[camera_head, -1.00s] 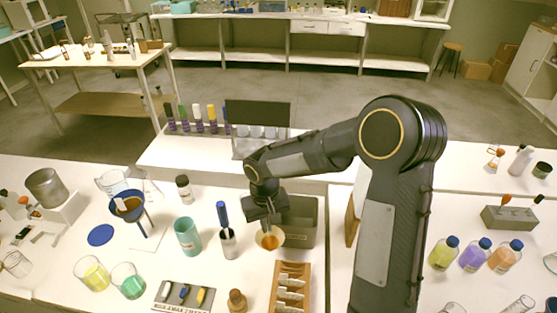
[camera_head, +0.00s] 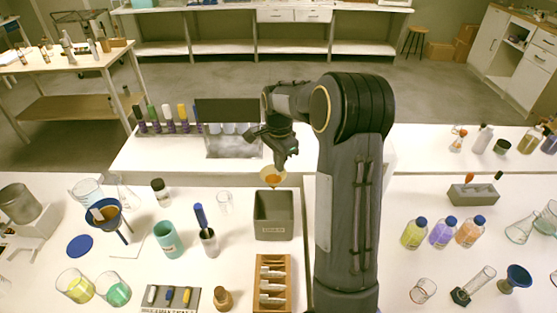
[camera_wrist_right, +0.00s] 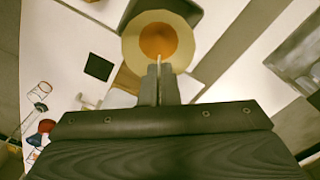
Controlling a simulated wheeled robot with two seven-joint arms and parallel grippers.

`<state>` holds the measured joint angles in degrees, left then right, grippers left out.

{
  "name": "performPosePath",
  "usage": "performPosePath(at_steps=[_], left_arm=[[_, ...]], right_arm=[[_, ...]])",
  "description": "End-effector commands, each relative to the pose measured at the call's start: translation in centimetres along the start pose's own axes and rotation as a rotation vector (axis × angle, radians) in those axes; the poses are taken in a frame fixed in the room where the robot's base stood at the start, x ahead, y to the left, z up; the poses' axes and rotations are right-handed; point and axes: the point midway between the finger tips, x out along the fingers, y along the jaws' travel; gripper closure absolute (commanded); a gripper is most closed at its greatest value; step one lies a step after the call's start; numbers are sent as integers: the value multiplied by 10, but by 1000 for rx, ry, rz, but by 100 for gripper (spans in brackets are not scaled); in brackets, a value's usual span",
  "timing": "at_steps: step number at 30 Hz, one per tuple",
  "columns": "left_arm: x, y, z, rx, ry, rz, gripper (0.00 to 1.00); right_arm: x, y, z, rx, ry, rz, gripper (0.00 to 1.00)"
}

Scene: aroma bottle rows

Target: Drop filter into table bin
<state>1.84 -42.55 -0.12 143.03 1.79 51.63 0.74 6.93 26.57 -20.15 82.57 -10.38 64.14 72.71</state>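My right gripper (camera_head: 282,160) is shut on the filter (camera_head: 272,176), a cream paper piece with an orange-brown stained middle. In the right wrist view the filter (camera_wrist_right: 158,42) hangs at the tips of the closed fingers (camera_wrist_right: 158,82). In the head view the filter is above the back edge of the grey table bin (camera_head: 274,228), apart from its floor. The bin is an open square box with a label on its front. My left gripper is not in view.
A wooden rack (camera_head: 271,285) stands in front of the bin. A blue funnel on a stand (camera_head: 106,215) is further left.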

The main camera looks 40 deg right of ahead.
Motion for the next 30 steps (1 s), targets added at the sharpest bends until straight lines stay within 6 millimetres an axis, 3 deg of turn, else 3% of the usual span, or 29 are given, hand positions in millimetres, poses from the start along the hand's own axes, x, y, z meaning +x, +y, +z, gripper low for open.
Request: performPosePath(at_steps=[4, 30], left_arm=[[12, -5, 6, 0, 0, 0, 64], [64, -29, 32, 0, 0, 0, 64]], right_arm=[[20, 0, 0, -1, 0, 2, 100], [107, 0, 1, -4, -1, 2, 100]])
